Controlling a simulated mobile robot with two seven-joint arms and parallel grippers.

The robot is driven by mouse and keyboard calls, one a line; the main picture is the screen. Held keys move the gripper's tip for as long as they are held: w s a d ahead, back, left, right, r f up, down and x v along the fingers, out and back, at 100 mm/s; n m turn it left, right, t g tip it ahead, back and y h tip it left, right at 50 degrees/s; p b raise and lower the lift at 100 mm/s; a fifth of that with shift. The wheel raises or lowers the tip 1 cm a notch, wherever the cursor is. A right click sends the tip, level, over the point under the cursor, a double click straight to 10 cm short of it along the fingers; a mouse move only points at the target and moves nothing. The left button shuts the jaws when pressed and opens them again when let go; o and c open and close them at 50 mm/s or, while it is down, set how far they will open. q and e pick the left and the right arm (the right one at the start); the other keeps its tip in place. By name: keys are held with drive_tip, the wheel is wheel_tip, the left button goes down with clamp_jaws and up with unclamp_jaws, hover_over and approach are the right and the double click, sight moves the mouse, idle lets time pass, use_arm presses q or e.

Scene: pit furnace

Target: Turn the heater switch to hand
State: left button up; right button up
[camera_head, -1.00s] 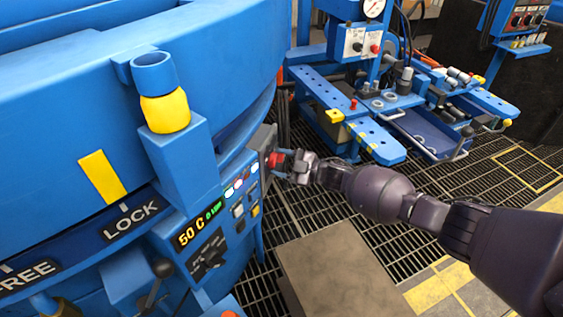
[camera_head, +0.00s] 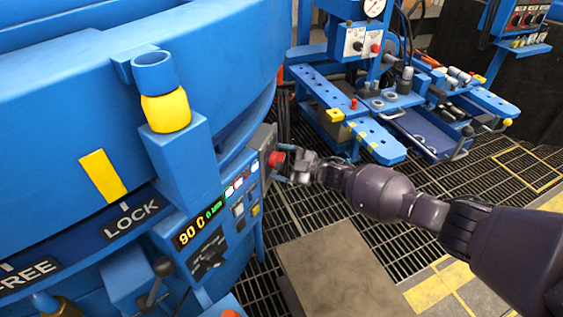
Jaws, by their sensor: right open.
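A red knob (camera_head: 276,159) sticks out of a grey box (camera_head: 262,148) on the right side of the blue furnace's control panel. I cannot read any label on it, so I cannot tell which way it points or whether it is the heater switch. My right gripper (camera_head: 284,171) is open, just right of the red knob; its fingers are small and partly blurred, and they seem clear of the knob. The panel also has a lit display (camera_head: 198,224), coloured lamps (camera_head: 238,184) and small dark switches (camera_head: 240,217). My left gripper is out of view.
The blue furnace wall (camera_head: 60,100) fills the left, with LOCK (camera_head: 131,219) and FREE (camera_head: 30,273) plates and a black-knobbed lever (camera_head: 162,268). A blue tool bench (camera_head: 380,140) stands behind my right arm. Grated floor and a flat plate (camera_head: 335,275) lie below.

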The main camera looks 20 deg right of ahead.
use_arm(q)
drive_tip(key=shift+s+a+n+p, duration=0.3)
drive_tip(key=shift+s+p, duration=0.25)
drive_tip(key=shift+p, duration=0.3)
use_arm(e)
drive_tip(key=v, duration=1)
drive_tip(key=shift+s+d, duration=0.25)
drive_tip(key=shift+d, duration=0.05)
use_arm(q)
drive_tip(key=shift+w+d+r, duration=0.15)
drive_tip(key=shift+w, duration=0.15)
